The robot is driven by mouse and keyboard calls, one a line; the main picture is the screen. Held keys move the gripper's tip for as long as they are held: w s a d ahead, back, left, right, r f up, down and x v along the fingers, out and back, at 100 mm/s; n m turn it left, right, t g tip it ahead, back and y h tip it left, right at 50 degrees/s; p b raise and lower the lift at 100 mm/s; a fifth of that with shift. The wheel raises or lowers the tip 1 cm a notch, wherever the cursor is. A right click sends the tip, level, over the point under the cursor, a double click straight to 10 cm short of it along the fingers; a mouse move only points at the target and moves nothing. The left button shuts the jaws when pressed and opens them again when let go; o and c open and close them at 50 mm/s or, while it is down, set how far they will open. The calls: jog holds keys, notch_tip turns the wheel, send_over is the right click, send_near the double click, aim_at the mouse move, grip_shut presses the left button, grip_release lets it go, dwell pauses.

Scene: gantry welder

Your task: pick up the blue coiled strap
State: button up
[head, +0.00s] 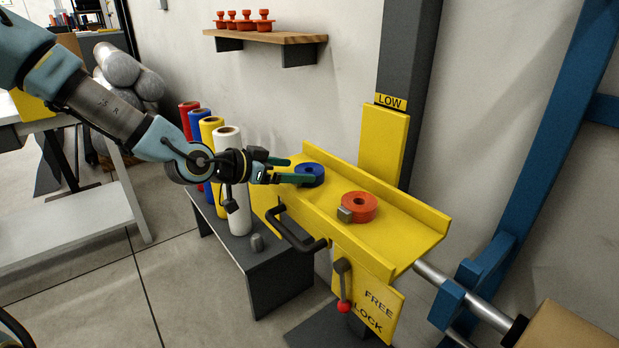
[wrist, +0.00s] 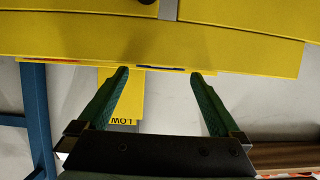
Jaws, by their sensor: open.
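The blue coiled strap (head: 316,170) lies at the left end of the yellow tray (head: 398,222) in the head view. My gripper (head: 300,170) is open and level beside it, reaching in from the left. One finger overlaps the strap's front edge in the picture; I cannot tell whether they touch. In the wrist view my gripper (wrist: 159,73) has its two green fingers wide apart and nothing gripped between them. A thin dark sliver shows at the yellow tray edge (wrist: 230,58) between the fingertips; most of the strap is hidden there.
An orange coil (head: 368,199) with a grey buckle lies right of the strap. A black handle (head: 293,232) and a red-knobbed lever (head: 343,285) are on the tray's front. Coloured rolls (head: 228,160) stand close under my wrist. A shelf (head: 265,38) is on the wall.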

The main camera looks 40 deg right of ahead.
aim_at(306, 171)
jog(key=shift+x, duration=2.65)
jog(key=shift+c, duration=0.4)
jog(key=c, duration=1.2)
